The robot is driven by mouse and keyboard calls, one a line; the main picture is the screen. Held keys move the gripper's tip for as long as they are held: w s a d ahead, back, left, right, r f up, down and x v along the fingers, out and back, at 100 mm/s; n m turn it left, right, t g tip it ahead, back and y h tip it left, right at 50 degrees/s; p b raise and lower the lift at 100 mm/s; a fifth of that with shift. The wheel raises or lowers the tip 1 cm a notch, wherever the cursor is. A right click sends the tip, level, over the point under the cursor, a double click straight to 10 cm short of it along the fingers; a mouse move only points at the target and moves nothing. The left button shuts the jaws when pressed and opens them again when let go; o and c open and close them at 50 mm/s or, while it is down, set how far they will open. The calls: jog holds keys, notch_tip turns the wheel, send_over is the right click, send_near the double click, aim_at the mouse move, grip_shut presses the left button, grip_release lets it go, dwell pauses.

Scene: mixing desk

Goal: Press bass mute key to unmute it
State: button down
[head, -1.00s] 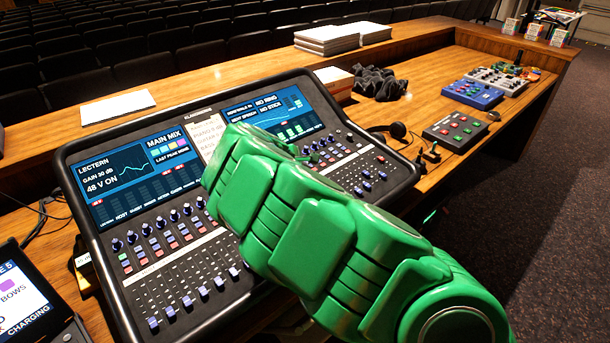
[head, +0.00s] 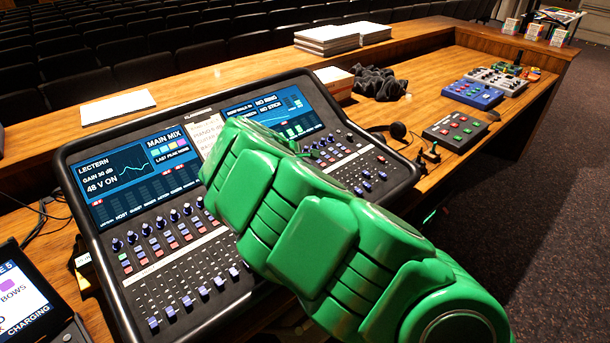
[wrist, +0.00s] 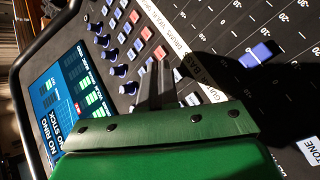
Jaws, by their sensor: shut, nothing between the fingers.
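The mixing desk (head: 225,262) stands on the wooden bench, with screens at its top and rows of knobs, small coloured keys and faders below. In the wrist view, its label strip (wrist: 168,29) runs diagonally past my gripper, and small red and white keys sit beside the knobs. My gripper (wrist: 160,78) is shut and empty, its dark fingers low over the key rows close to the label strip. Whether the fingertips touch a key cannot be told. I cannot pick out the bass mute key; the fingers and green wrist cover part of that area. In the head view, my arm hides the fingers.
A tablet (head: 28,300) stands at the lower left. A grey box with coloured buttons (head: 455,130), a blue box (head: 472,95) and a dark cloth (head: 378,83) lie to the right. Papers (head: 117,107) and books (head: 327,38) rest on the raised ledge behind.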

jog(key=shift+r, duration=0.15)
jog(key=r, duration=0.4)
jog(key=shift+s+d+r, duration=0.15)
jog(key=shift+s+r, duration=0.05)
jog(key=shift+r, duration=0.15)
dwell(0.5)
